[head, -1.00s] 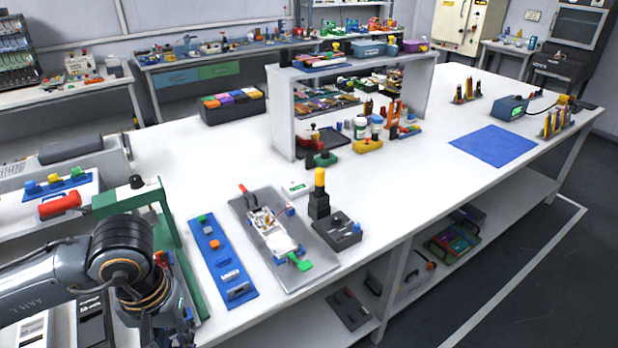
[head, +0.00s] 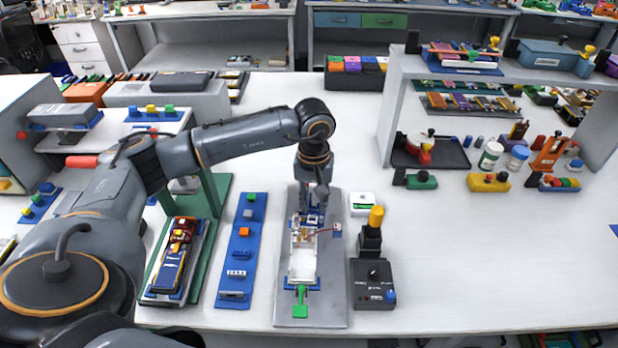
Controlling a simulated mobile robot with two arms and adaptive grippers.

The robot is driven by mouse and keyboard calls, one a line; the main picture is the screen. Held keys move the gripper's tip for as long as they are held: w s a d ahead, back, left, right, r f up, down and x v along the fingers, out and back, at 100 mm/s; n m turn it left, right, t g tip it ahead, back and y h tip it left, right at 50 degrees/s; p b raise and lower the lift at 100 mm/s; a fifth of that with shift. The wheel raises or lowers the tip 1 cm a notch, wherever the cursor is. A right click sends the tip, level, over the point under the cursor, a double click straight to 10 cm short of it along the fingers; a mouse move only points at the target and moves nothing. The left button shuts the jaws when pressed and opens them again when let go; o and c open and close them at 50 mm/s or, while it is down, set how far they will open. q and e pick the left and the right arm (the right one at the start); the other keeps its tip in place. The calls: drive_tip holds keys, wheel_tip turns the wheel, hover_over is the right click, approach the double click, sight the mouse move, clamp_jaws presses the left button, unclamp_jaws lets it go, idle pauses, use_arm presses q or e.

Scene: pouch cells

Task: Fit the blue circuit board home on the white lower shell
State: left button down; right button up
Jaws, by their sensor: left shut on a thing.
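The white lower shell (head: 302,264) lies in a fixture on the grey plate (head: 331,290), with a green handle (head: 300,303) at its near end. My left gripper (head: 311,206) points down over the shell's far end. It is shut on the blue circuit board (head: 314,217), which shows only as a small patch of blue below the fingers. The gripper hides much of the board, and I cannot tell whether the board touches the shell. My right gripper is out of view.
A black box (head: 373,284) and a black post with a yellow top (head: 371,239) stand close on the right.

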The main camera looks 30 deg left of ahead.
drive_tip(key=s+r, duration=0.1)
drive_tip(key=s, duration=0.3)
use_arm(q)
drive_tip(key=shift+n, duration=0.7)
drive_tip(key=a+f+b, duration=0.1)
drive_tip(key=w+a+f+b, duration=0.1)
drive_tip(key=f, duration=0.1)
drive_tip(key=a+f+b, duration=0.1)
drive_tip(key=f, duration=0.1)
drive_tip(key=shift+w+a+b, duration=0.35)
drive_tip(key=shift+a, duration=0.05)
drive_tip(key=shift+f+b, duration=0.55)
drive_tip(key=shift+f, duration=0.15)
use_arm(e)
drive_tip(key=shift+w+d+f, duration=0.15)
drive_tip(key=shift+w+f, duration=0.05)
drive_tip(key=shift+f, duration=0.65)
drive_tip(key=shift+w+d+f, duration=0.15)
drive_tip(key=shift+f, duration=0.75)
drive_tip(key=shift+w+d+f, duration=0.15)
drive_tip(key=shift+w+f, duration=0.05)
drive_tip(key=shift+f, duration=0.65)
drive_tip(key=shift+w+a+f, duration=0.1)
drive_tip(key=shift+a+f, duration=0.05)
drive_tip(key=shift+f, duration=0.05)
use_arm(q)
drive_tip(key=shift+b, duration=0.6)
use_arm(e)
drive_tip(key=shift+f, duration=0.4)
